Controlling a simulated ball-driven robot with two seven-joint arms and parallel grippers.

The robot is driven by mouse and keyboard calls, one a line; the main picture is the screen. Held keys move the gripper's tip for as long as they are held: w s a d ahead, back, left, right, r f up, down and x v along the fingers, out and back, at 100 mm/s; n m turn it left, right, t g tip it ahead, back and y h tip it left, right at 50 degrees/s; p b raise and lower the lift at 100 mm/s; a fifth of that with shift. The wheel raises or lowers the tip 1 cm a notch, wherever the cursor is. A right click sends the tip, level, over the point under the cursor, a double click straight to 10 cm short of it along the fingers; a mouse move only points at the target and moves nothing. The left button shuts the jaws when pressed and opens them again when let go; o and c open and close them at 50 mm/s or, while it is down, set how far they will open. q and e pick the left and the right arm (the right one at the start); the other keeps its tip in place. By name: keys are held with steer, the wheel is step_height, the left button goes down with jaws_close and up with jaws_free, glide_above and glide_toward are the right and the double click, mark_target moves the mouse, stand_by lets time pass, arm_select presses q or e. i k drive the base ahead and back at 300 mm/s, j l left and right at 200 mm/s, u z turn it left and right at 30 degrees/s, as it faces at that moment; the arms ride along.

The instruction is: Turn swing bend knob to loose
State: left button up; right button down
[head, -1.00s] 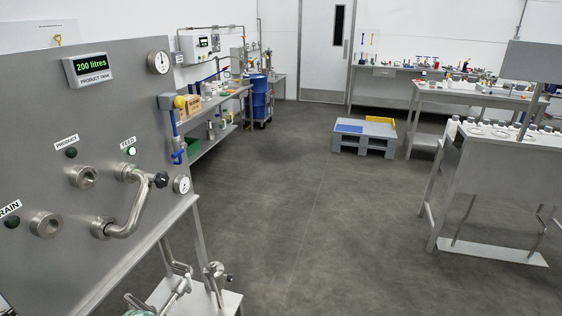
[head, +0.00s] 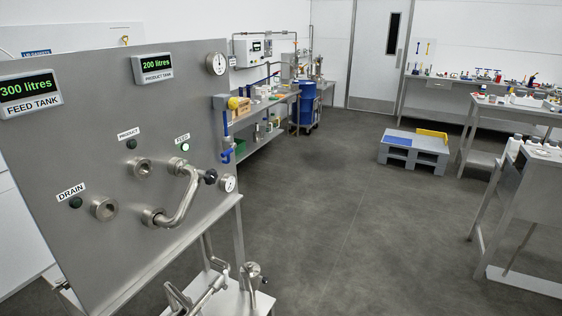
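The swing bend (head: 182,204) is a curved steel pipe on the grey panel. Its lower end meets a port at the panel's lower middle, and its upper end meets the port under the FEED label. The black knob (head: 210,177) sits at the bend's upper right end; whether it is tight or loose cannot be told. The FEED light (head: 185,147) glows green. The PRODUCT port (head: 139,168) and the DRAIN port (head: 104,209) have nothing attached. Neither of my grippers is in view.
The panel (head: 60,150) carries displays reading 300 litres and 200 litres, plus gauges. A low steel stand (head: 230,300) with pipe fittings is below it. A grey pallet (head: 413,152) stands on the floor. Benches line the back and right; the middle floor is clear.

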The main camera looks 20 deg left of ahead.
mark_target(211, 176)
steer(key=u, duration=1.3)
